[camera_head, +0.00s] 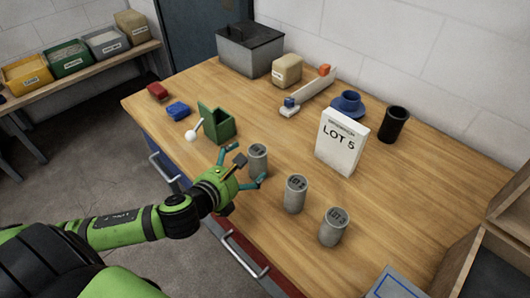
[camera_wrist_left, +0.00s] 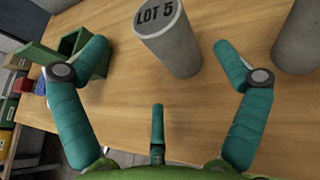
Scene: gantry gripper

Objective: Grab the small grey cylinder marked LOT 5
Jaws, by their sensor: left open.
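The small grey cylinder marked LOT 5 (camera_wrist_left: 180,48) stands upright on the table, ahead of my left gripper in the left wrist view. In the head view it is the grey cylinder (camera_head: 258,163) nearest the green box; its mark is too small to read there. My left gripper (camera_head: 242,167) is open, its teal fingers spread on the near side of this cylinder, with nothing held. Two similar grey cylinders stand to the right, a middle one (camera_head: 295,196) and a nearer one (camera_head: 332,230). My right gripper is not in view.
A white LOT 5 card (camera_head: 342,150) stands behind the cylinders. An open green box (camera_head: 220,125) with a white ball-ended lever is left of them. Bare wood separates the cylinders.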

